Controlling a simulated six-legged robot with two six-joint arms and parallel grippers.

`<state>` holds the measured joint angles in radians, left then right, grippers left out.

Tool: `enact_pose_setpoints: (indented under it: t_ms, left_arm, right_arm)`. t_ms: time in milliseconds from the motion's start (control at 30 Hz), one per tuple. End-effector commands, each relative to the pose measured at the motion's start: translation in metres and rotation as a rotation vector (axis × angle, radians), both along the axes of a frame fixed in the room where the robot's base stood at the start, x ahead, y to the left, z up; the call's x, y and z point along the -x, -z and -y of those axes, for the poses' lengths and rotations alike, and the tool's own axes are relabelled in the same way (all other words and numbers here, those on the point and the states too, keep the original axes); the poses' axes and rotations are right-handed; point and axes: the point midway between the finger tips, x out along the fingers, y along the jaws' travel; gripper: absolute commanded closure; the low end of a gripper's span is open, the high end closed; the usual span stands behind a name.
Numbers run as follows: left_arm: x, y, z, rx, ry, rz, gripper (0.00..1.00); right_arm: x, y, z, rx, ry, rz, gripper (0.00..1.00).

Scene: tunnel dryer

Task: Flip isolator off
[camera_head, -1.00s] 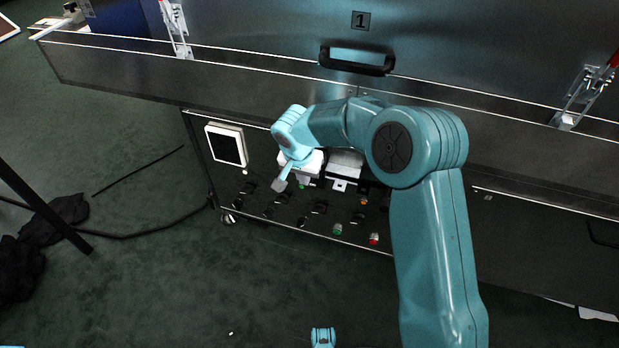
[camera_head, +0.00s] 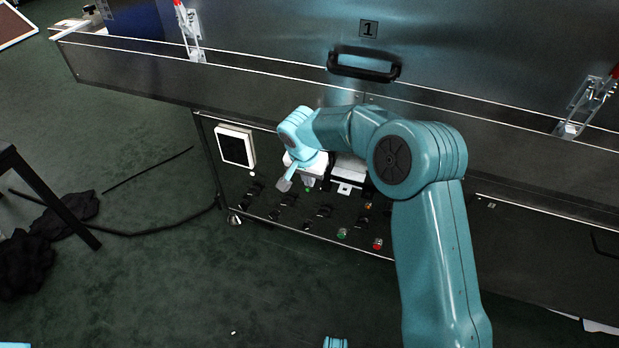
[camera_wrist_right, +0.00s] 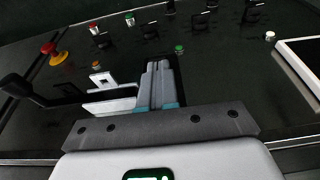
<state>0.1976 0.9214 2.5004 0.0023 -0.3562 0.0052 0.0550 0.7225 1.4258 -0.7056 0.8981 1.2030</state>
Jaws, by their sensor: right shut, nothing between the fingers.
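My right gripper (camera_head: 284,185) is shut and empty in front of the dark control panel (camera_head: 262,172). In the right wrist view its closed fingers (camera_wrist_right: 157,82) point at the panel, beside a white bracket (camera_wrist_right: 102,84). A black lever handle (camera_wrist_right: 17,87) is at the left edge of that view, apart from the fingers; it may be the isolator, but I cannot tell for sure. The same area is hidden behind my right arm in the head view. My left gripper is not in view.
Several black switches (camera_head: 280,207), a green button (camera_head: 342,233) and a red button (camera_head: 377,244) are on the panel. A red knob on yellow (camera_wrist_right: 53,53) is near the lever. A white-framed screen (camera_head: 236,146) is at the left. A dark handle (camera_head: 364,66) sits above.

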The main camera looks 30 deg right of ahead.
Motion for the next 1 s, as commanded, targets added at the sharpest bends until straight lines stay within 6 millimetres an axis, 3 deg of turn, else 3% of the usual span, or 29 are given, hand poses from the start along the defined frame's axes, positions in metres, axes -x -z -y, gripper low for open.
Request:
enact_pose_setpoints:
  t_ms: [133,233,700,1000]
  left_arm:
    - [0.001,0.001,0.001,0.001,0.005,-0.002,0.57]
    - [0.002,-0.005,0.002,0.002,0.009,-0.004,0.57]
    - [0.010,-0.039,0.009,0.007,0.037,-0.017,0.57]
    - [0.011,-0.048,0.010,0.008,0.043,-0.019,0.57]
  right_arm:
    - [0.002,0.000,0.000,0.000,0.000,0.000,1.00]
    - [0.003,-0.013,-0.002,0.000,-0.001,0.003,1.00]
    - [0.021,-0.120,-0.024,0.000,-0.002,0.003,1.00]
    - [0.027,-0.155,-0.032,0.000,-0.001,0.000,1.00]
